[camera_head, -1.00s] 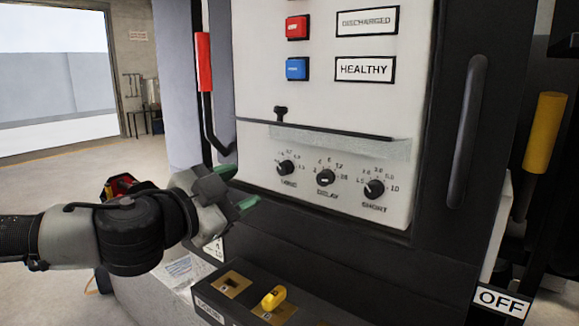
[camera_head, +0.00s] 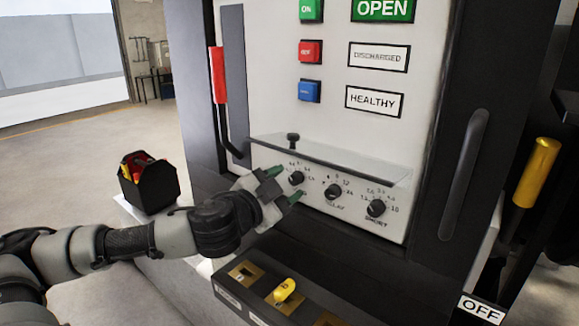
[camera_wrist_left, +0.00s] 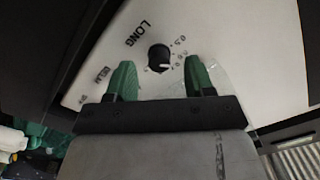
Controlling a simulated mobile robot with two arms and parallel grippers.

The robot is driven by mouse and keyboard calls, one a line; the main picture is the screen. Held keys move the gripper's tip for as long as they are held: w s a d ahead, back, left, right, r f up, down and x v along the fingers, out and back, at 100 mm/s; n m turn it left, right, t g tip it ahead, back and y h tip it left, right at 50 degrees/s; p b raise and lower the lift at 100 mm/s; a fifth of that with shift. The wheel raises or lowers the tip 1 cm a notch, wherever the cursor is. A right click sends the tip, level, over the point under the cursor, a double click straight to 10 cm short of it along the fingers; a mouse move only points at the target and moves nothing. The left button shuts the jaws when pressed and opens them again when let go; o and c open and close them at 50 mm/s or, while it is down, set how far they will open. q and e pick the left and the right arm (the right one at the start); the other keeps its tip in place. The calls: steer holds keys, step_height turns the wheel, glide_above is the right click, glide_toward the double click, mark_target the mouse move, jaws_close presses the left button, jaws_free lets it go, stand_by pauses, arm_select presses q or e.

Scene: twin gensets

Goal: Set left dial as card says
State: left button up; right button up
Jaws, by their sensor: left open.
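The left dial (camera_head: 296,178) is a black knob on the white panel, leftmost in a row of 3. In the left wrist view the dial (camera_wrist_left: 158,58) shows a white pointer mark, with the word LONG and small scale numbers beside it. My left gripper (camera_head: 284,184) is just in front of this dial. Its green fingertips (camera_wrist_left: 158,78) are apart, one to each side of the knob in the picture, with nothing held. I cannot tell whether they touch it. The middle DELAY dial (camera_head: 333,191) and right SHORT dial (camera_head: 376,208) are clear of the gripper. No card is clearly readable.
A clear cover (camera_head: 330,158) juts out above the dials. A yellow selector (camera_head: 285,289) stands on a dark box below. A red-handled lever (camera_head: 218,76) is at the left, a black tool box (camera_head: 150,184) farther left, and a dark door handle (camera_head: 464,172) at the right.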

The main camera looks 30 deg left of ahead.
arm_select(q)
steer(key=shift+w+d+r+p, duration=0.1)
steer(key=shift+w+p, duration=0.25)
steer(key=shift+w, duration=0.55)
steer(key=c, duration=0.9)
